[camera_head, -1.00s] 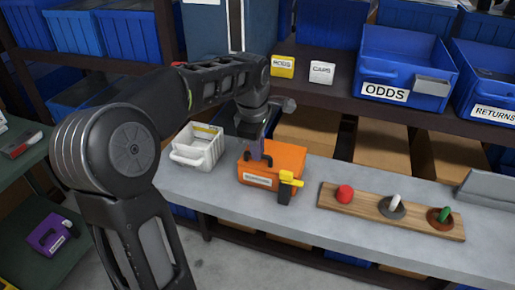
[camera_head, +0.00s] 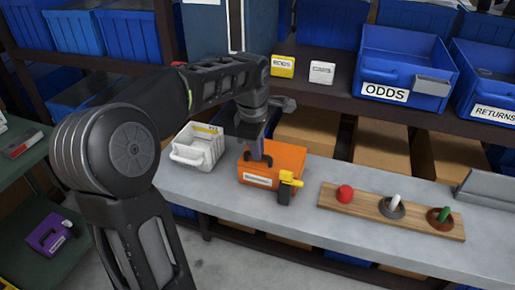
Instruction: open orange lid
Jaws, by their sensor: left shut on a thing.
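The orange lid (camera_head: 286,157) tops a box with a white label on its front, standing on the grey bench. The lid looks closed and flat. A dark handle (camera_head: 249,162) sits at its left part. My left gripper (camera_head: 257,152) points down at this handle and is shut on it, though the arm hides part of the grip. A yellow and black latch-like piece (camera_head: 288,186) is at the box's front right corner. My right gripper is not in view.
A white bin (camera_head: 198,147) stands left of the box. A wooden board (camera_head: 375,211) with red, white and green knobs lies to the right. Blue bins, including the ODDS bin (camera_head: 405,66), stand on the shelf behind. Bare bench (camera_head: 220,190) lies in front.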

